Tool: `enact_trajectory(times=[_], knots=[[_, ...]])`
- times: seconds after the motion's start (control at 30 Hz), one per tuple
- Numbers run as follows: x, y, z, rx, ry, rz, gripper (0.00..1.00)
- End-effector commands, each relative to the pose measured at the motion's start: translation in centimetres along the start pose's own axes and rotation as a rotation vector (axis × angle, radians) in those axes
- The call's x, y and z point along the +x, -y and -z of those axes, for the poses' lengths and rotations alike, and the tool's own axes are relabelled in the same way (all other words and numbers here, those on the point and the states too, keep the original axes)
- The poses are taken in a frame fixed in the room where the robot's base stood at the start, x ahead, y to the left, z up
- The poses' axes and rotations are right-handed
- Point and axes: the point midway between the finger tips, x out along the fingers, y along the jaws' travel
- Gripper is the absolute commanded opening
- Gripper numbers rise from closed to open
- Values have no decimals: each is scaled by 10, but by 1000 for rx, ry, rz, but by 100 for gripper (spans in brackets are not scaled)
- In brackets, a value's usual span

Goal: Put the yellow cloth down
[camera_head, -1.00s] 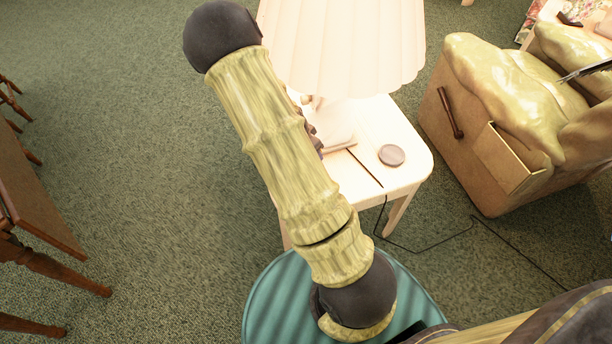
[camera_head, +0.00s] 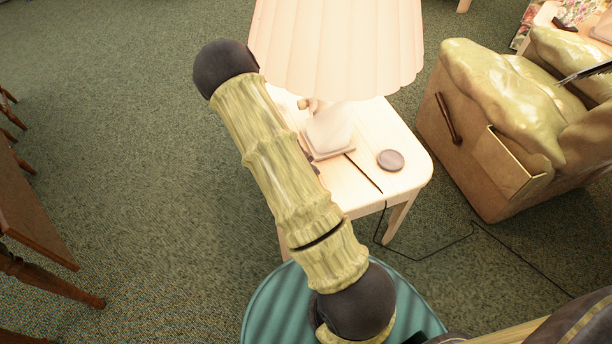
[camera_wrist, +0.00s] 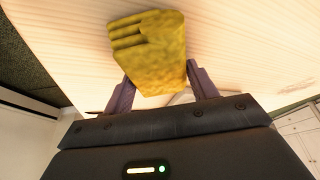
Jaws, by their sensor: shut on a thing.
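In the wrist view, the yellow cloth (camera_wrist: 152,50) is a thick, folded-looking lump held between the two fingers of my gripper (camera_wrist: 160,82). The gripper is shut on it, and the cloth sticks out past the fingers. In the head view, my arm crosses the middle of the picture, and neither the gripper nor the cloth shows.
A pale wooden side table (camera_head: 405,170) bears a white lamp (camera_head: 328,128) and a round grey disc (camera_head: 390,160). A brown armchair (camera_head: 465,170) stands right of it. A black cord (camera_head: 425,256) lies on the green carpet (camera_head: 150,180). Brown wooden furniture (camera_head: 35,210) stands at left.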

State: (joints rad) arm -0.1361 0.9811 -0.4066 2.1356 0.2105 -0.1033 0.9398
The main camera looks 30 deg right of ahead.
Motion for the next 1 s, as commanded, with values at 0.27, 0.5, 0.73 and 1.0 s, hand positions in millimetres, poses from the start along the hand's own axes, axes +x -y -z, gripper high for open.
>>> enact_trajectory(times=[0.27,0.5,0.73,1.0], knots=[[1,0,0,1,0,1,39],[4,0,-1,0,0,0,79],[4,0,-1,1,0,0,79],[-13,1,0,-1,-1,2,79]])
